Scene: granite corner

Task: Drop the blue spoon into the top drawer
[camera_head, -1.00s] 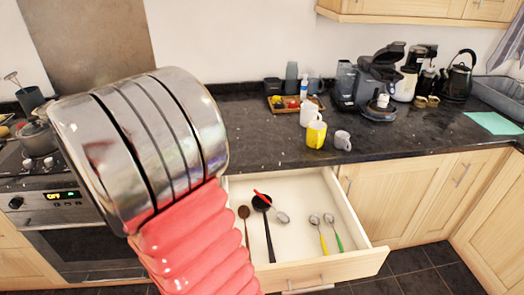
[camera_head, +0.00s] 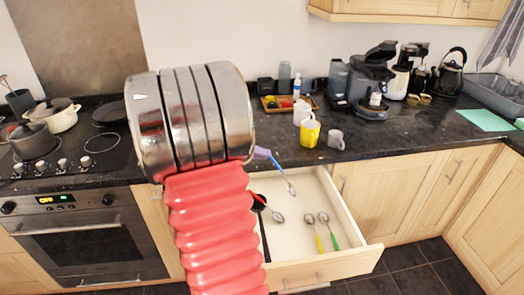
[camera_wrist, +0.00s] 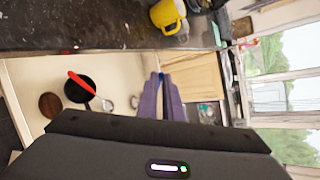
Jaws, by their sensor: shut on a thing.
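The blue spoon (camera_head: 276,164) is held by its handle in my gripper (camera_head: 262,153), with its metal bowl hanging down to the right. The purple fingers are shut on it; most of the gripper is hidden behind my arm. In the wrist view my gripper (camera_wrist: 162,88) shows a bit of blue between its fingers. The top drawer (camera_head: 335,265) is pulled open below. The spoon appears over the drawer's back part, apart from its floor; its exact height I cannot tell.
Inside the drawer lie a red-handled spoon (camera_head: 275,213), a black ladle (camera_head: 258,202), a yellow-handled spoon (camera_head: 318,241) and a green-handled spoon (camera_head: 331,238). A yellow mug (camera_head: 309,134) and a grey mug (camera_head: 336,139) stand on the counter behind. The stove (camera_head: 90,150) is at left.

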